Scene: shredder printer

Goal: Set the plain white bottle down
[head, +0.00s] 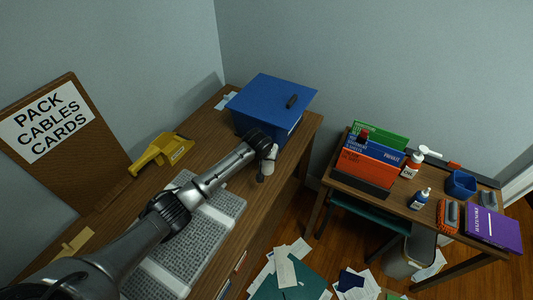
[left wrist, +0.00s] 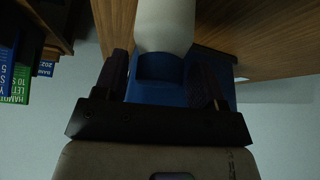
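The plain white bottle (head: 268,168) shows just past my left gripper (head: 268,155) at the right part of the wooden desk, in front of the blue box. In the left wrist view the white bottle (left wrist: 165,25) lies at the fingertips of my left gripper (left wrist: 160,68). Both fingers sit close against its near end, with a dark blue patch between them. Whether the bottle touches the desk is not clear, and its far end is cut off. My right gripper is out of view.
The blue box (head: 265,95) stands right behind the gripper, with a dark handle on its lid. A yellow tool (head: 160,152) sits at the left. A second table (head: 385,205) holds folders and bottles. Papers litter the floor.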

